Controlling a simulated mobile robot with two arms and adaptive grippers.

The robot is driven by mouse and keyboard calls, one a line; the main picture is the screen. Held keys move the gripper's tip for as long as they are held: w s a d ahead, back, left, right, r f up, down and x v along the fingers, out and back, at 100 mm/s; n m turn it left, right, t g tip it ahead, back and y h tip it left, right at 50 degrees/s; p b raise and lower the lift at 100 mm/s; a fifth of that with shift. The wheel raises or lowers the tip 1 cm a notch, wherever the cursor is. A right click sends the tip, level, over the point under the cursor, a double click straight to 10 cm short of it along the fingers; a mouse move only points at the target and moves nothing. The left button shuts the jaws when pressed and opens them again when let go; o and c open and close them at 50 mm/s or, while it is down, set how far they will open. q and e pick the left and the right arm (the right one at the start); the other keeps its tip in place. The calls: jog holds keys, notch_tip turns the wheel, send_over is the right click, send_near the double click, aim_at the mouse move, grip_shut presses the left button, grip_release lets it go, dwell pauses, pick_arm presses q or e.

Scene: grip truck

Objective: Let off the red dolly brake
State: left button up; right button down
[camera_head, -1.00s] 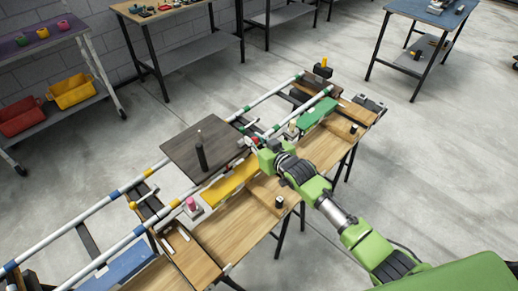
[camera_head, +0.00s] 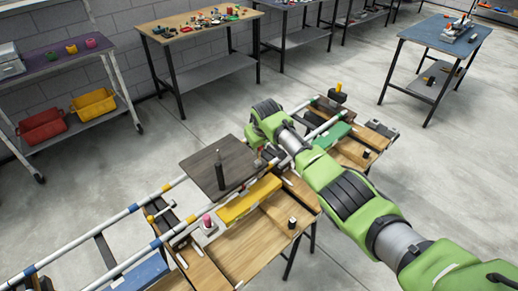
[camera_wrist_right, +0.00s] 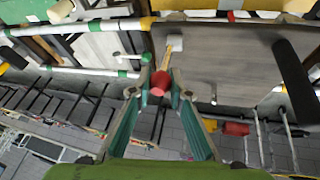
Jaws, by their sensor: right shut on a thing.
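The dolly is a dark flat board (camera_head: 205,168) on white rails (camera_head: 130,212) with coloured bands, with a black upright post (camera_head: 219,172) on it. In the right wrist view the board (camera_wrist_right: 225,55) fills the upper right. A red knob (camera_wrist_right: 160,81) on a tan lever (camera_wrist_right: 166,58) stands by the board's edge. My right gripper (camera_wrist_right: 159,92) is shut on the red knob, one finger on each side. In the head view my right arm reaches across the rails, and its wrist and links hide most of the gripper and the knob. My left gripper is not in view.
Wooden benches (camera_head: 240,240) carry the track, with a yellow block (camera_head: 249,199), a green block (camera_head: 331,136) and a pink-topped piece (camera_head: 208,223) near the rails. Yellow (camera_head: 94,104) and red (camera_head: 42,126) bins sit on a shelf at left.

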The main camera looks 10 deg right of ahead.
jog(key=shift+w+a+f+g, duration=0.1)
jog(key=shift+w+a+g, duration=0.05)
jog(key=shift+a+g, duration=0.15)
jog(key=shift+d, duration=0.1)
jog(key=c, duration=1.9)
grip_release()
jog(key=shift+w, duration=0.1)
jog(key=v, duration=1.2)
jog(key=shift+a, duration=0.25)
